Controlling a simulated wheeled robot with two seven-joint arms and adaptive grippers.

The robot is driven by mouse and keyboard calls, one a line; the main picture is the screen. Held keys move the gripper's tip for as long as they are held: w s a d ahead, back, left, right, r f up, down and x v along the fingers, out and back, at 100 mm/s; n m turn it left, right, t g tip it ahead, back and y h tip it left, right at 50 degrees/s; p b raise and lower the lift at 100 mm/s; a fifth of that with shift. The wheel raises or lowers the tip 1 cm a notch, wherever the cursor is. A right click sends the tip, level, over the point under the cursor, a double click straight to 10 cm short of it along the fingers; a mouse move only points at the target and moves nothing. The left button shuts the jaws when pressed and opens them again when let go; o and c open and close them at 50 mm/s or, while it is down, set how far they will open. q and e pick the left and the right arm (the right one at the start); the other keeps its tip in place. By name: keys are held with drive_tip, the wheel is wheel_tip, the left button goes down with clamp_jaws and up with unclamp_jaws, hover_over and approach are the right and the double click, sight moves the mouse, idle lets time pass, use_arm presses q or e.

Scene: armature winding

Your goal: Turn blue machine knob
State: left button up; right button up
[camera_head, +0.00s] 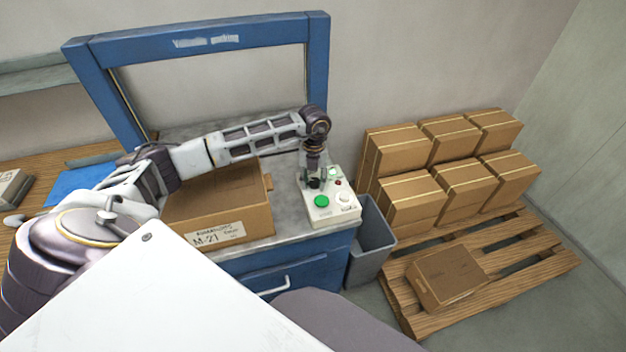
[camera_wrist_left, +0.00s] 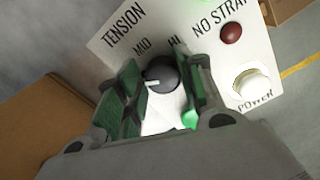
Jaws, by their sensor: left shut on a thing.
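The blue machine (camera_head: 92,85) is a tall blue frame over a metal top with a white control panel (camera_head: 343,216) at its right corner. In the left wrist view the panel (camera_wrist_left: 222,65) bears the words TENSION, MID and HI. The black round knob (camera_wrist_left: 163,72) has a white pointer mark on its left side. My left gripper (camera_head: 314,182) reaches down over the panel. In the left wrist view its green-padded fingers (camera_wrist_left: 160,92) are on both sides of the knob, shut on it. The fingers hide part of the scale. My right gripper is not in view.
A green button (camera_head: 322,202) and a white power button (camera_wrist_left: 251,85) sit close to the knob. A red lamp (camera_wrist_left: 231,33) is above the power button. An open cardboard box (camera_head: 218,205) stands left of the panel. A grey bin (camera_head: 371,240) and stacked boxes (camera_head: 411,200) are right.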

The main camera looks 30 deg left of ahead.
sight(316, 181)
use_arm(q)
drive_tip(key=shift+s+d+f, duration=0.15)
drive_tip(key=shift+d+f, duration=0.05)
drive_tip(key=shift+d, duration=0.2)
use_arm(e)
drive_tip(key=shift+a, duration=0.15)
use_arm(q)
drive_tip(key=o, duration=0.9)
drive_tip(key=shift+w+r, duration=0.1)
drive_tip(key=shift+w, duration=0.15)
drive_tip(key=shift+r, duration=0.1)
drive_tip(key=shift+a+r, duration=0.1)
drive_tip(key=shift+a, duration=0.05)
drive_tip(key=shift+d+r, duration=0.2)
drive_tip(key=shift+r, duration=5.65)
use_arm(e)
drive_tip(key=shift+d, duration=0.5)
use_arm(q)
drive_tip(key=shift+f, duration=0.1)
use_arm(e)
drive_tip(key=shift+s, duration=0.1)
